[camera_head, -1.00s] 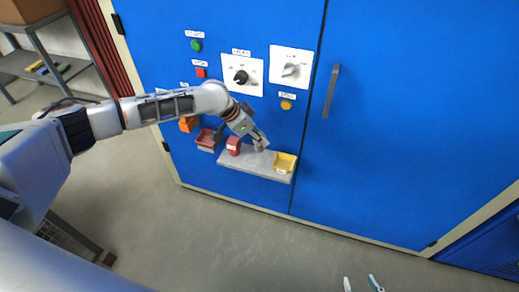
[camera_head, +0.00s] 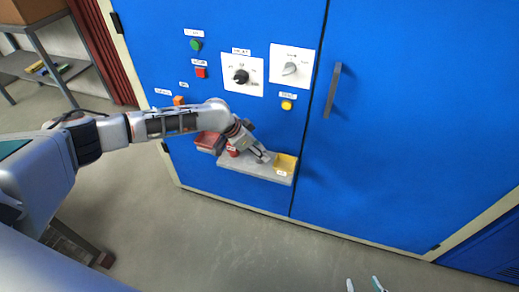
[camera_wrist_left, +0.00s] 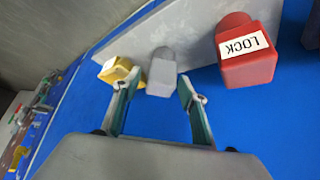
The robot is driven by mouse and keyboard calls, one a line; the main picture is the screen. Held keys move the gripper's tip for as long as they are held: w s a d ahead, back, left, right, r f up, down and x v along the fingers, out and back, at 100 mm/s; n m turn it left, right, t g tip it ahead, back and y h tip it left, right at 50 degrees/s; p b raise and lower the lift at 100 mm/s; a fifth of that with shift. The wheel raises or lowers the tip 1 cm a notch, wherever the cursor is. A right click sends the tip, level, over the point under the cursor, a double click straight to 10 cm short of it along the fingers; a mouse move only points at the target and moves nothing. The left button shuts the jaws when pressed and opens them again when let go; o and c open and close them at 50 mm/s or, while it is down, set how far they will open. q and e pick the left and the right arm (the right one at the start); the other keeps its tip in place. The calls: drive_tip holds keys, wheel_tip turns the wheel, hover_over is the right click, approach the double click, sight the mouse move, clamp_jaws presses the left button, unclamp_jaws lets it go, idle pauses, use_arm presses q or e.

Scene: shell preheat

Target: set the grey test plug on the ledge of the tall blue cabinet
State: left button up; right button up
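The tall blue cabinet (camera_head: 420,120) carries a pale grey ledge (camera_head: 236,168), which also shows in the left wrist view (camera_wrist_left: 198,28). The grey test plug (camera_wrist_left: 161,72) is at the ledge in the left wrist view, between my left gripper's fingers (camera_wrist_left: 158,80). A gap shows between the plug and the right-hand finger; the fingers are apart. Whether the plug's base rests fully on the ledge is hidden. In the head view my left gripper (camera_head: 264,155) is low over the ledge, and the plug is hard to tell from it. My right gripper (camera_head: 364,285) shows only two separated fingertips at the bottom edge.
Knobs, buttons and a door handle (camera_head: 333,90) stick out above.

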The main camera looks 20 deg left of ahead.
use_arm(q)
drive_tip(key=shift+r, duration=0.2)
drive_tip(key=p+v, duration=0.3)
drive_tip(key=v, duration=0.8)
drive_tip(key=s+d+f+t+h, duration=0.15)
drive_tip(key=s+d+f, duration=0.25)
drive_tip(key=s+d, duration=0.4)
drive_tip(key=s+d+f+t+h, duration=0.1)
drive_tip(key=s+d+f+h, duration=0.1)
drive_tip(key=s+d+f, duration=0.6)
drive_tip(key=s+a+f+n+t+y, duration=0.1)
drive_tip(key=s+a+f+n+y, duration=0.1)
drive_tip(key=s+a, duration=0.4)
drive_tip(key=s+a+f+n+t+y, duration=0.1)
drive_tip(key=s+a+n+t+y, duration=0.1)
drive_tip(key=s+a, duration=0.4)
drive_tip(key=shift+s+a+f+n+y, duration=0.3)
drive_tip(key=shift+s+n+y, duration=0.2)
drive_tip(key=shift+s+y, duration=0.45)
use_arm(e)
drive_tip(key=shift+s+a+r, duration=0.2)
drive_tip(key=shift+s+r, duration=0.05)
drive_tip(key=shift+r, duration=0.25)
drive_tip(key=shift+s+a+r, duration=0.15)
drive_tip(key=shift+s+r, duration=0.1)
drive_tip(key=shift+r, duration=0.25)
use_arm(q)
drive_tip(key=shift+t, duration=0.25)
